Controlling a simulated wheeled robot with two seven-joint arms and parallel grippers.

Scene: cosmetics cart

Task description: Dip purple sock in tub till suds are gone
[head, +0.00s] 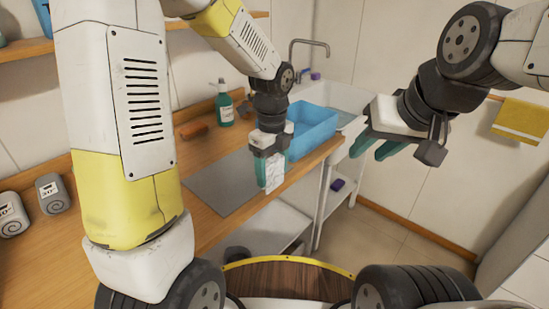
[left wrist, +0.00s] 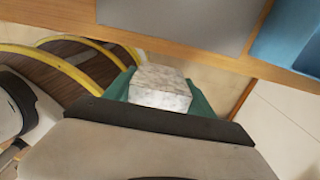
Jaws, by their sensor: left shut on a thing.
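My left gripper (head: 266,172) is shut on a white, grey-mottled block-like thing (head: 275,177), held upright near the counter's front edge. In the left wrist view this block (left wrist: 160,88) sits between the teal fingers. No purple shows on it, and I cannot tell whether it is the sock under suds. The blue tub (head: 318,118) stands on the counter just behind and right of my left gripper, apart from it. Its inside is mostly hidden. My right gripper (head: 378,148) is empty, its teal fingers apart, in the air right of the tub.
A grey mat (head: 215,187) lies left of the tub. A green pump bottle (head: 224,105) and a brown block (head: 194,130) stand behind it. A sink (head: 340,98) is at the back. Small purple things lie by the sink (head: 315,76) and on a lower shelf (head: 338,184).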

